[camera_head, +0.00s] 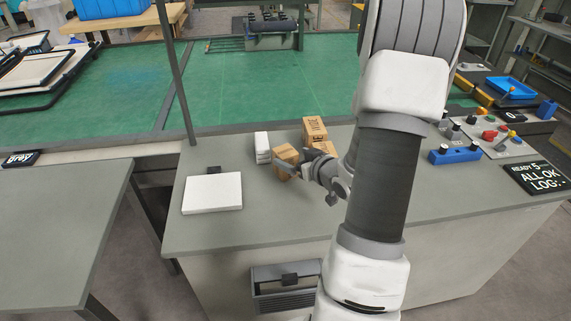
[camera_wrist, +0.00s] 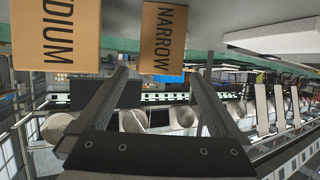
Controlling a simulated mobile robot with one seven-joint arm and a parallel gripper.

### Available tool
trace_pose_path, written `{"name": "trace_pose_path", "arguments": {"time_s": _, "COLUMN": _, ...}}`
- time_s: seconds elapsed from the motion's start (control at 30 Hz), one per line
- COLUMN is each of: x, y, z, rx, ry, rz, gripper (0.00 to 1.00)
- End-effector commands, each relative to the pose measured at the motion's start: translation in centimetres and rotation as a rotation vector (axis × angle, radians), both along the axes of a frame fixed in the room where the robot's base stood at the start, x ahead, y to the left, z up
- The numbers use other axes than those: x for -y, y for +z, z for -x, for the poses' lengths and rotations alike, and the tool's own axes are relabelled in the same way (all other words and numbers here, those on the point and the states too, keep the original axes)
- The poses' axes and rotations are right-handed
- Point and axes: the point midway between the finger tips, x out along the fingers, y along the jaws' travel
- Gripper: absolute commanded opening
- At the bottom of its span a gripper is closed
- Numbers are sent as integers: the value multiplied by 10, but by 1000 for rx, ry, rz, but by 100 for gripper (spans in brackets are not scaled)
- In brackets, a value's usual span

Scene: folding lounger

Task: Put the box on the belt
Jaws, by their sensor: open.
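Two brown cardboard boxes stand on the grey table near its back edge: a smaller one (camera_head: 285,156) and a taller one (camera_head: 314,129) behind it to the right. In the wrist view one box reads NARROW (camera_wrist: 162,38) and the other MEDIUM (camera_wrist: 57,35). A white box (camera_head: 262,147) stands just left of them. My gripper (camera_head: 293,164) is open at the smaller box. In the wrist view the NARROW box lies between and beyond the fingertips (camera_wrist: 159,75); contact cannot be told. The green belt (camera_head: 270,82) runs behind the table.
A white slab (camera_head: 212,193) lies on the table's left. A control panel (camera_head: 488,138), a blue block (camera_head: 455,156) and a dark display (camera_head: 537,178) are on the right. A thin dark post (camera_head: 178,75) rises at the table's back left. The belt behind the boxes is bare.

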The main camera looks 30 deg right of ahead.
Motion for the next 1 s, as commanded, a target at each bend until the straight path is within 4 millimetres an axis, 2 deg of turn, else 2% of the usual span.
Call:
{"name": "trace_pose_path", "arguments": {"time_s": 0.1, "x": 0, "y": -9, "z": -19, "rx": 1, "ry": 3, "rz": 0, "gripper": 100}}
{"name": "trace_pose_path", "arguments": {"time_s": 0.2, "x": 1, "y": -13, "z": -29, "rx": 0, "ry": 1, "rz": 0, "gripper": 100}}
{"name": "trace_pose_path", "arguments": {"time_s": 0.5, "x": 2, "y": -14, "z": -33, "rx": 0, "ry": 0, "rz": 0, "gripper": 100}}
{"name": "trace_pose_path", "arguments": {"time_s": 1.0, "x": 2, "y": -14, "z": -33, "rx": 0, "ry": 0, "rz": 0, "gripper": 10}}
